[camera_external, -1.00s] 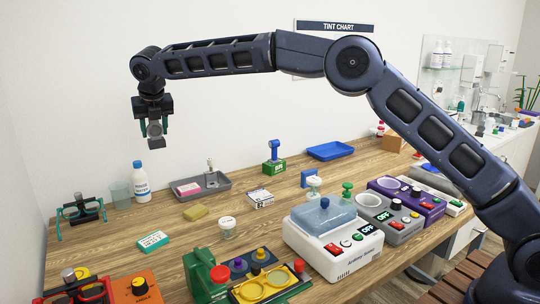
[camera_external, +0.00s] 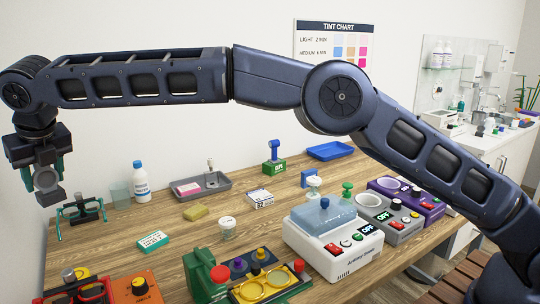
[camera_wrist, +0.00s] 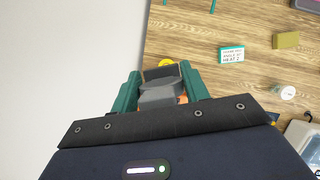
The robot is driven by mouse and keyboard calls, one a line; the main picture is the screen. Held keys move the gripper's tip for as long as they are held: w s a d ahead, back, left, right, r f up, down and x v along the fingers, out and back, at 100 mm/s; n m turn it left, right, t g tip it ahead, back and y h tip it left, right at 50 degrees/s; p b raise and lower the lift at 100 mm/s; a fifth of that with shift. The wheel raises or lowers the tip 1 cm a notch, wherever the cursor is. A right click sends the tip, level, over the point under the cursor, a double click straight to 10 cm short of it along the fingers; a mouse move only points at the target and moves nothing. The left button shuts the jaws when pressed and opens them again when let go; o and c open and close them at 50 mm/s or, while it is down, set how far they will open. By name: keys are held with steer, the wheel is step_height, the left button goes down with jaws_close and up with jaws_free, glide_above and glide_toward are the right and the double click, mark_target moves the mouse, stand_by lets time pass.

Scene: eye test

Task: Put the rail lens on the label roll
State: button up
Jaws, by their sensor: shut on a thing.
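My gripper (camera_external: 44,174) is at the far left of the external view, above the back left of the table. Its green fingers are shut on a grey piece with a round lens and a block-like foot, which I take as the rail lens (camera_external: 46,181). The lens also shows between the fingers in the wrist view (camera_wrist: 160,93), held clear of the table. A small white round piece with print, likely the label roll (camera_external: 227,230), stands mid-table, far to the right of my gripper. It also shows at the right in the wrist view (camera_wrist: 285,92).
Teal spectacles on a stand (camera_external: 82,212) are just below and right of my gripper. A white machine (camera_external: 335,250) stands right of the white piece.

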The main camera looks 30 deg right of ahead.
step_height(320, 180, down, 20)
steer(key=shift+s+a+r, duration=0.1)
steer(key=shift+s, duration=0.05)
stand_by(0.5)
steer(key=shift+f, duration=0.25)
steer(key=o, duration=1.1)
steer(key=shift+c, duration=0.2)
steer(key=shift+r, duration=0.1)
steer(key=v, duration=1.2)
steer(key=shift+r, duration=0.1)
